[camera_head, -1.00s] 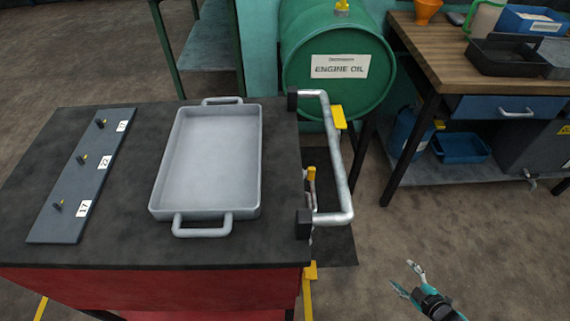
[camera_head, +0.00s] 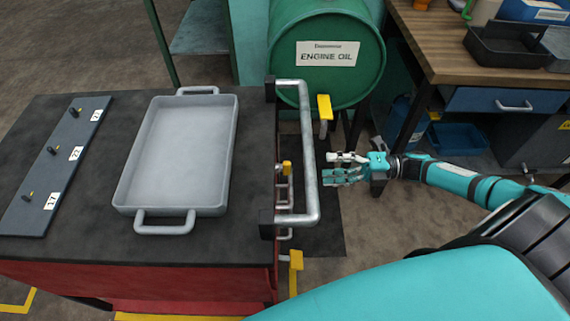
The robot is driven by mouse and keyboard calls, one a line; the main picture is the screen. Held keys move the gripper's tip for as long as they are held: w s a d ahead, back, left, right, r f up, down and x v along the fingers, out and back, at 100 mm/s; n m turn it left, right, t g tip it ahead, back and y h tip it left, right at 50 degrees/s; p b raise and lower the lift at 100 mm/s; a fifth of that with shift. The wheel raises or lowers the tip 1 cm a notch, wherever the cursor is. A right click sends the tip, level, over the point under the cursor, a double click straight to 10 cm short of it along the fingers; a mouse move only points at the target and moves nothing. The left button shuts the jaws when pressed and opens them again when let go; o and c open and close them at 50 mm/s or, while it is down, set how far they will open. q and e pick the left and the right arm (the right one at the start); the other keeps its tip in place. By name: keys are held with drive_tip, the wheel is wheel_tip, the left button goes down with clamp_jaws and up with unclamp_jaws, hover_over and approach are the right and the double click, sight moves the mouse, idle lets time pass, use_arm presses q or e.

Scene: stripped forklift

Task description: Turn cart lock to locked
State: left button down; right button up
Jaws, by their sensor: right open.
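The cart (camera_head: 60,250) has a red body and a dark top, with a silver bar handle (camera_head: 308,150) on its right side. A small yellow-topped lever (camera_head: 287,168), which may be the cart lock, stands in the gap between the cart's side and the handle; its lower part is partly hidden. My right gripper (camera_head: 330,168) is open and empty, just to the right of the handle. Its fingers point left toward the bar and the lever. I cannot tell whether it touches the bar. My left gripper is not in view.
A grey tray (camera_head: 178,205) and a panel (camera_head: 20,212) with numbered pegs lie on the cart. A green oil drum (camera_head: 330,85) with a yellow tap (camera_head: 325,106) stands behind. A wooden workbench (camera_head: 433,45) is at the back right.

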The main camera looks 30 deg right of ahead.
sight(287, 173)
drive_tip(key=p+x, duration=0.2)
drive_tip(key=x, duration=0.8)
drive_tip(key=shift+w+a+r, duration=0.1)
drive_tip(key=shift+w, duration=0.05)
drive_tip(key=shift+w+a, duration=0.3)
drive_tip(key=shift+a, duration=0.35)
drive_tip(key=shift+c, duration=0.2)
drive_tip(key=c, duration=1.2)
